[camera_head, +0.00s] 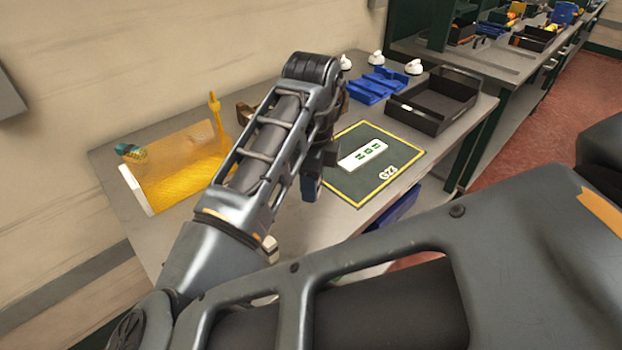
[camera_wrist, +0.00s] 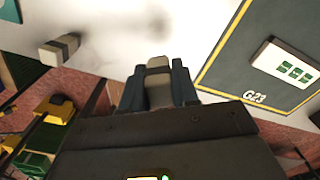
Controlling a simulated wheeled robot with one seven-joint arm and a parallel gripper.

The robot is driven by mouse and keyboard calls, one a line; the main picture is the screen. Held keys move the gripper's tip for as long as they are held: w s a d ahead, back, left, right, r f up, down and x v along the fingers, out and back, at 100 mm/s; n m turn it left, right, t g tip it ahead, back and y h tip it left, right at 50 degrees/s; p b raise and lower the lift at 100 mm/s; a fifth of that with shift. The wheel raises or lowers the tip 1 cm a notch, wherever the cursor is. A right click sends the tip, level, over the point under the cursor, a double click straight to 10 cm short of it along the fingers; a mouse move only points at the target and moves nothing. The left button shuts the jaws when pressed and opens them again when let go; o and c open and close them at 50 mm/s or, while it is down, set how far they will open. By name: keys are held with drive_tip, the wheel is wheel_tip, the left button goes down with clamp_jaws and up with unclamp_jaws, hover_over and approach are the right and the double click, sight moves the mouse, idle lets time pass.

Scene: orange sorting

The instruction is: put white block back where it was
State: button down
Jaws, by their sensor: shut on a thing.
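My gripper (camera_wrist: 157,88) points down over the grey-white tabletop, left of the dark green mat. It is shut on a pale block (camera_wrist: 158,92), which shows between the dark fingers; whether it touches the table I cannot tell. In the head view my gripper (camera_head: 311,182) hides the held block. A flat white piece with green marks (camera_head: 362,154) lies on the mat (camera_head: 345,187); it also shows in the wrist view (camera_wrist: 285,68). A second pale block (camera_wrist: 60,48) lies near the table edge, apart from my gripper.
A yellow tray (camera_head: 180,176) stands at left. Blue holders (camera_head: 378,85) and a black open bin (camera_head: 432,101) stand at the back right. Small white knobbed things line the wall side. Bare table lies between the yellow tray and mat.

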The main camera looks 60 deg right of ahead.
sight(312, 215)
drive_tip(key=shift+f+b, duration=1.55)
drive_tip(key=shift+f, duration=0.8)
drive_tip(key=shift+f+b, duration=0.5)
drive_tip(key=shift+f, duration=0.1)
drive_tip(key=shift+c, duration=1.9)
unclamp_jaws()
drive_tip(key=shift+r, duration=0.1)
drive_tip(key=shift+r+p, duration=2.7)
drive_tip(key=shift+r, duration=1.3)
drive_tip(key=shift+d, duration=0.15)
